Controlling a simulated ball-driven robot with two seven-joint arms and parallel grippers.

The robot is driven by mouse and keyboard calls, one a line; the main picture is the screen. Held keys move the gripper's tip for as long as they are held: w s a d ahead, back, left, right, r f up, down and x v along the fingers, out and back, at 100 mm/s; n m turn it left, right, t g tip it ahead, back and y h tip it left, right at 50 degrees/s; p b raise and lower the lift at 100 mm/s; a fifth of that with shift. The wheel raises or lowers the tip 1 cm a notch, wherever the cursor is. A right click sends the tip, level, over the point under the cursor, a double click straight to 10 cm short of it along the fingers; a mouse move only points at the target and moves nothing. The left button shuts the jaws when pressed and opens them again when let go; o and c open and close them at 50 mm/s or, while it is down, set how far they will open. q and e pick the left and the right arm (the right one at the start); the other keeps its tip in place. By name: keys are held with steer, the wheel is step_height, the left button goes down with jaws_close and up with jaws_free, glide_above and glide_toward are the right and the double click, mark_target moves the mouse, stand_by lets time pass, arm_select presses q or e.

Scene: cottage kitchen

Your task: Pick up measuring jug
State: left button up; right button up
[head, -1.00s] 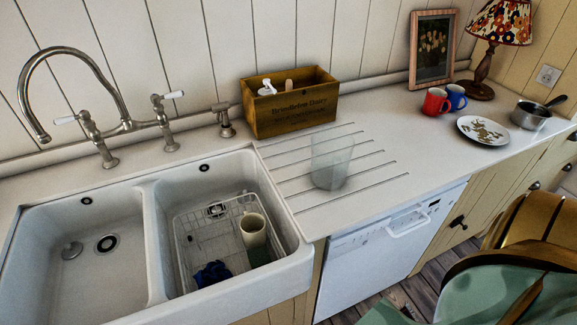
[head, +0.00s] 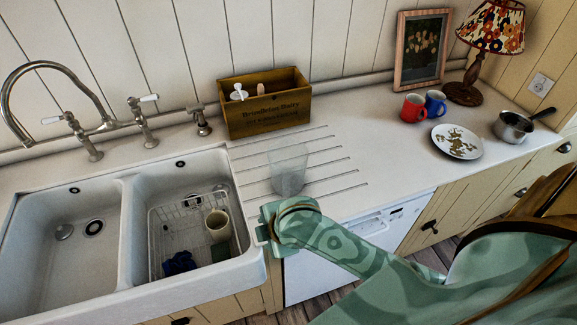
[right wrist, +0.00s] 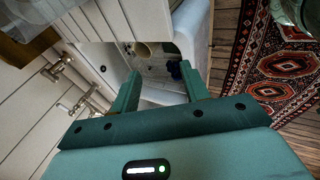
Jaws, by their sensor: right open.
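The measuring jug (head: 288,166) is a clear, see-through vessel standing upright on the grooved draining area of the white worktop, right of the sink. My right gripper (head: 264,228) is in front of the jug, near the front edge of the worktop, and looks apart from it. In the right wrist view my right gripper (right wrist: 158,75) has its two green fingers spread, with the sink visible beyond them. I cannot make out the jug clearly in that view. My left gripper is not in view.
A wooden box (head: 265,103) stands behind the jug. The double sink (head: 132,235) lies to its left, with a wire rack (head: 163,232) and a cream cup (head: 217,224). Red (head: 413,108) and blue (head: 436,103) mugs and a plate (head: 457,141) are farther right, with clear worktop between.

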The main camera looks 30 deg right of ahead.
step_height(320, 180, up, 5)
steer(key=w+a+n, duration=0.2)
steer(key=n, duration=0.2)
step_height(320, 180, up, 7)
steer(key=n+g+h, duration=0.1)
steer(key=n+g, duration=0.5)
steer(key=n, duration=0.3)
glide_above(287, 180)
step_height(287, 180, down, 10)
steer(key=shift+r+b, duration=0.1)
steer(key=shift+b, duration=1.1)
step_height(287, 180, down, 6)
steer(key=shift+a+b, duration=0.15)
steer(key=shift+b, duration=0.5)
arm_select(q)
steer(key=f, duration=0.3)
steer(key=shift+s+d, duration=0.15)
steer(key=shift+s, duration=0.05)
arm_select(e)
steer(key=shift+c, duration=0.3)
jaws_close()
